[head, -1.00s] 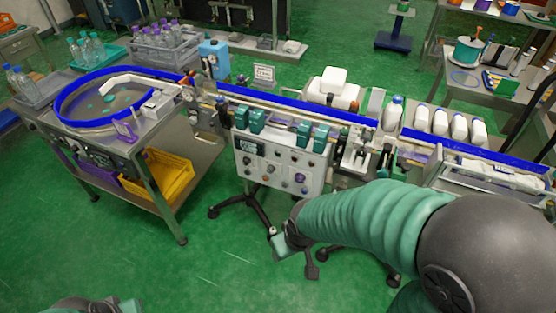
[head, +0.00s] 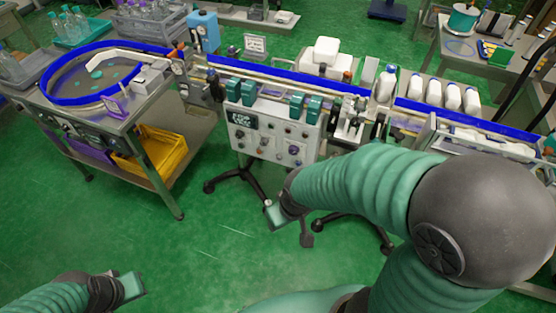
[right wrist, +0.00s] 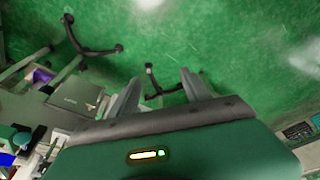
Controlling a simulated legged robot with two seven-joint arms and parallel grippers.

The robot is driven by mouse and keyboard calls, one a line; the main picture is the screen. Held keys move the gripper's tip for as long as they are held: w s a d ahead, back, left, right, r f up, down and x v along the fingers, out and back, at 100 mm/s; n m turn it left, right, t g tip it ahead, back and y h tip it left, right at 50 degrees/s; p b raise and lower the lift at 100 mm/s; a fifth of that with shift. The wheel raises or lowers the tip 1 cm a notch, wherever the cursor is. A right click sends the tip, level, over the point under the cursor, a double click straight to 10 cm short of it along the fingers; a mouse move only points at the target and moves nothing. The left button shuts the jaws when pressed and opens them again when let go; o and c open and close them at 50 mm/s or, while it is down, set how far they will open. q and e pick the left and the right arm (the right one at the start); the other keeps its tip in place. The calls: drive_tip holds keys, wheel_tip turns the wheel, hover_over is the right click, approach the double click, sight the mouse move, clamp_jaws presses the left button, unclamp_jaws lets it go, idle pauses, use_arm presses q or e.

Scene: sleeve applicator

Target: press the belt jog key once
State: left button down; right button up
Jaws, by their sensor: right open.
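The control panel (head: 272,135) is a pale box on the front of the conveyor in the head view. It carries a small dark display (head: 243,120) and several knobs and keys, too small to read, so I cannot tell which is the belt jog key. My right gripper (head: 273,214) hangs below and in front of the panel, apart from it. In the right wrist view its two fingers (right wrist: 160,88) are spread with nothing between them. My left gripper (head: 132,286) is low at the left over the floor, far from the panel; its finger gap is not clear.
The conveyor belt with blue rails (head: 290,80) runs behind the panel, with white bottles (head: 452,96) at right. A round blue-rimmed turntable (head: 60,97) stands on a cart at left, above a yellow crate (head: 160,152). Stand legs (head: 245,184) spread below the panel. Green floor in front is open.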

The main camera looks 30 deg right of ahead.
clamp_jaws()
idle(1.5)
